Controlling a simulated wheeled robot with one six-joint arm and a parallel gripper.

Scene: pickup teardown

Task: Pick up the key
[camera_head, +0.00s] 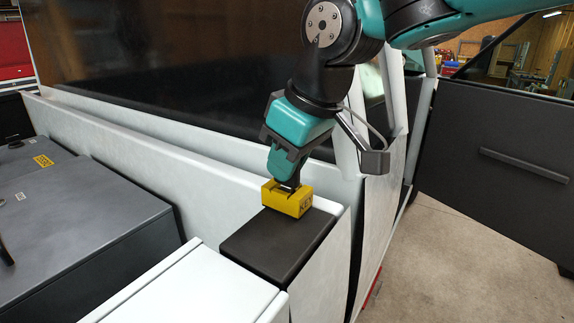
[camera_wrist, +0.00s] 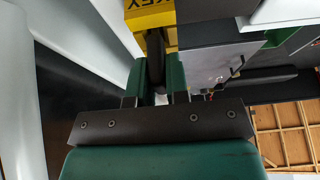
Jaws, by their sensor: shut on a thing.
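The key is a yellow block (camera_head: 287,200) with dark lettering on its side, in the middle of the head view. It also shows at the top of the wrist view (camera_wrist: 150,17), where part of the word KEY is readable. My gripper (camera_head: 288,178) comes down on it from above. In the wrist view my gripper's two green fingers (camera_wrist: 155,75) are shut on a dark upright part of the key. The key is at the far end of a dark flat top (camera_head: 275,246). I cannot tell whether it touches that surface.
A long white panel (camera_head: 150,145) runs behind the key. A grey box (camera_head: 75,225) with a yellow label (camera_head: 43,161) stands at the left, and a white block (camera_head: 190,290) lies in front. A dark door panel (camera_head: 500,150) stands at the right, above open floor (camera_head: 470,270).

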